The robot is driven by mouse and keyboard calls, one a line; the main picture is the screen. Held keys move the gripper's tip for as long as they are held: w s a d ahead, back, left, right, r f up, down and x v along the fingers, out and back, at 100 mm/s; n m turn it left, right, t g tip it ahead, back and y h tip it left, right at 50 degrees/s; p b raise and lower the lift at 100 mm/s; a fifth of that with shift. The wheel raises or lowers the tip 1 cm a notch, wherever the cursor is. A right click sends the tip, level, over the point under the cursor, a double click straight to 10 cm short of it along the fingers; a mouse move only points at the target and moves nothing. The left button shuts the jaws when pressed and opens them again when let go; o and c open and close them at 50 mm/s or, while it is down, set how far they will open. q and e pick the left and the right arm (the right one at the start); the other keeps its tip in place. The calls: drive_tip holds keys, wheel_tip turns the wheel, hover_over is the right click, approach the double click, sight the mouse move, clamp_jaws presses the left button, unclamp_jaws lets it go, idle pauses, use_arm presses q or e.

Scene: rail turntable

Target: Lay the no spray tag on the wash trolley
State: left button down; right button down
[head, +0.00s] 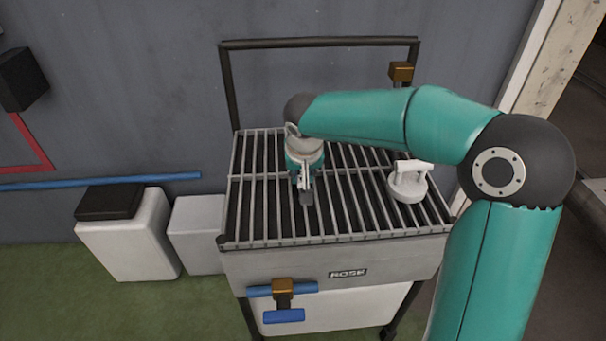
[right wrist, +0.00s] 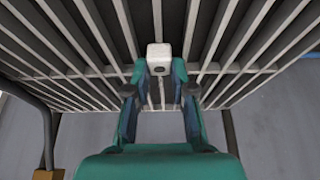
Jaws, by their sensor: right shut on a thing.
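The wash trolley (head: 390,252) is a grey cart with a slatted rack on top and a dark push handle behind. My right gripper (head: 306,192) is over the middle of the rack, pointing down, with its tip close to the slats. In the right wrist view my gripper (right wrist: 159,82) is shut on a small whitish piece, the no spray tag (right wrist: 159,57). Only a small end of the tag shows, with no print visible. I cannot tell whether it touches the slats. My left gripper is not in view.
A white round piece with a handle (head: 408,184) stands on the rack's right side. A blue-handled valve (head: 283,292) sticks out at the trolley's front. White containers (head: 130,240) stand on the floor at left. The rack's left part is clear.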

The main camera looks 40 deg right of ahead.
drive_tip(key=c, duration=1)
unclamp_jaws()
drive_tip(key=shift+r, duration=0.15)
drive_tip(key=p+v, duration=0.2)
drive_tip(key=v, duration=1)
